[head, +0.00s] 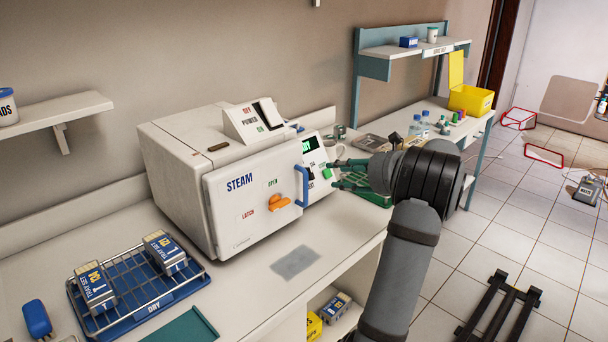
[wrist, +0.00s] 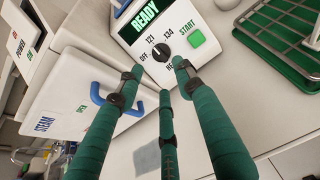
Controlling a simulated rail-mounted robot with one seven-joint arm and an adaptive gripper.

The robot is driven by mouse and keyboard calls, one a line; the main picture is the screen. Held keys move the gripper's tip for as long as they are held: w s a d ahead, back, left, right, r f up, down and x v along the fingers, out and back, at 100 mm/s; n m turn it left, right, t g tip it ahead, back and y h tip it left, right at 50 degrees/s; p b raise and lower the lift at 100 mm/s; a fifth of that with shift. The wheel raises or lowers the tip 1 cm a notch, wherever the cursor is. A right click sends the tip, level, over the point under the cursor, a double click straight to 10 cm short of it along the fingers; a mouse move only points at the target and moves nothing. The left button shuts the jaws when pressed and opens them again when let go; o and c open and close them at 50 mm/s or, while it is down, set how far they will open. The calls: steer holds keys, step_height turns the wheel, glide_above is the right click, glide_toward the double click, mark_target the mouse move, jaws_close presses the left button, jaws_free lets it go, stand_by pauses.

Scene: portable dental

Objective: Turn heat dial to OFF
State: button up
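The heat dial (wrist: 160,52) is a black round knob on the white control panel of the steam sterilizer (head: 175,170). In the wrist view, the labels OFF, 121 and 134 surround it, with a fourth partly hidden by a finger. I cannot clearly tell which label its pointer faces. My gripper (wrist: 158,75), with green-wrapped fingers, is open and empty. Its fingertips are spread just below and to either side of the dial in that view; touch is not evident. In the head view, my gripper (head: 333,174) is in front of the panel (head: 310,150).
A green START button (wrist: 197,38) sits right of the dial, below a READY display (wrist: 145,14). The sterilizer door has a blue handle (head: 302,186) and an orange latch (head: 265,203). A green tray with a wire rack (wrist: 285,35) stands close to the panel's right.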

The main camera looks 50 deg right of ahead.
mark_target(311, 174)
steer(key=p+x, duration=0.1)
steer(key=x, duration=0.9)
steer(key=shift+w+a+f, duration=0.1)
steer(key=shift+w+a, duration=0.05)
steer(key=shift+c, duration=1.1)
jaws_close()
